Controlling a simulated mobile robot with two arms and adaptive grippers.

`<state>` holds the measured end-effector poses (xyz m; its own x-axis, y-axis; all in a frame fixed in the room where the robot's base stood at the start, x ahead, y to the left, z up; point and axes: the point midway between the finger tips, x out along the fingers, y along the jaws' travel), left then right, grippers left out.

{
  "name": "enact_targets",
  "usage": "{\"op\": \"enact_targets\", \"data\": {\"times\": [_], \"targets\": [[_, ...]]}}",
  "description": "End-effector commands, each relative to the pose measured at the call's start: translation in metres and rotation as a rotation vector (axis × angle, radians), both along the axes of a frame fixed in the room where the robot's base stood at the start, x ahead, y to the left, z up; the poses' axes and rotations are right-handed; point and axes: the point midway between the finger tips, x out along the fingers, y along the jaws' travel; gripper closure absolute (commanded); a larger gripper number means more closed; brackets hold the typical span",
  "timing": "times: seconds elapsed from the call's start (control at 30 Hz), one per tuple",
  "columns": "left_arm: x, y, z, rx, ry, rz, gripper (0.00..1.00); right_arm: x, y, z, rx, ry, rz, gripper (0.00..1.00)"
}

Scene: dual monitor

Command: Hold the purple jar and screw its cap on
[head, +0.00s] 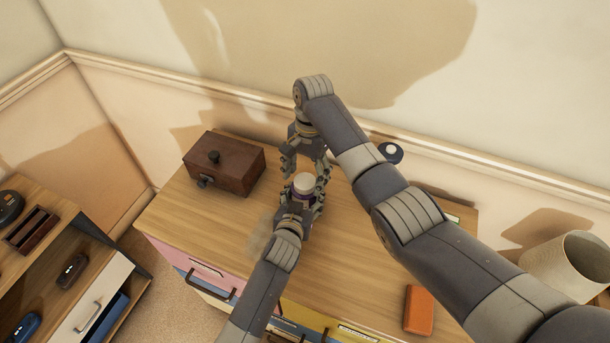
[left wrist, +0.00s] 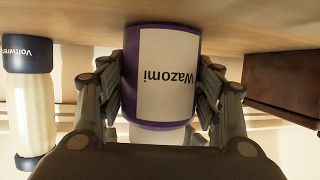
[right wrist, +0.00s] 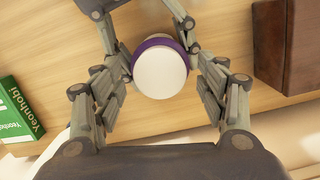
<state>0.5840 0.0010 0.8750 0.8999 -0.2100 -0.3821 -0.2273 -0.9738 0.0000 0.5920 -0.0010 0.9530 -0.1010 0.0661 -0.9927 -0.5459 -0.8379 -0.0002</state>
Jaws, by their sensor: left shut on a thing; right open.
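The purple jar (head: 302,197), with a white "Wazomi" label, stands on the wooden cabinet top, and it fills the middle of the left wrist view (left wrist: 165,75). My left gripper (head: 305,206) is shut around its sides from the front. The white cap (head: 303,182) sits on the jar's mouth, and the right wrist view shows it from above as a round disc (right wrist: 160,72) with a purple rim beside it. I cannot tell how tightly it sits. My right gripper (head: 305,168) is open above the jar, its fingers either side of the cap and apart from it.
A dark brown wooden box (head: 224,163) stands to the left of the jar. A dark-capped cream bottle (left wrist: 30,100) and a green box (right wrist: 20,112) stand on the other side. An orange item (head: 419,309) lies front right. The wall closes off the back.

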Motion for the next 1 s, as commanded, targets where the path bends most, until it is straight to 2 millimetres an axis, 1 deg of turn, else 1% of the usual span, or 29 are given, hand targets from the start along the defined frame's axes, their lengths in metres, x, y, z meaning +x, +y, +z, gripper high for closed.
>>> {"op": "enact_targets", "data": {"times": [0.03,0.1,0.2,0.3,0.57,0.6,0.7,0.77,0.87,1.0], "targets": [[-0.002,0.001,-0.004,0.004,0.008,0.001,1.00,0.001,0.001,0.008,0.003,-0.005,0.000,0.33],[-0.002,0.001,-0.004,0.004,0.008,0.001,1.00,0.001,0.000,0.018,0.003,-0.005,-0.001,0.33],[-0.002,0.001,-0.004,0.004,0.008,0.001,1.00,0.001,0.001,0.030,0.002,-0.005,0.000,0.33],[-0.002,0.001,-0.004,0.003,0.008,0.001,1.00,0.001,0.000,0.038,0.001,-0.003,0.000,0.33],[-0.002,0.001,-0.004,0.003,0.008,0.001,1.00,0.000,0.000,0.039,0.000,-0.001,0.000,0.33],[-0.002,0.001,-0.004,0.003,0.008,0.001,1.00,0.000,0.000,0.039,0.000,-0.001,0.000,0.36],[-0.002,0.001,-0.004,0.003,0.008,0.001,1.00,0.001,0.000,0.040,0.001,-0.006,0.019,0.36],[-0.002,0.001,-0.004,0.003,0.008,0.001,1.00,0.002,0.000,0.041,0.004,-0.012,0.053,0.36],[-0.002,0.001,-0.004,0.003,0.008,0.001,1.00,0.004,-0.001,0.045,0.008,-0.033,0.165,0.36],[-0.002,0.001,-0.004,0.003,0.008,0.001,1.00,0.007,-0.001,0.053,0.017,-0.072,0.420,0.36]]}}
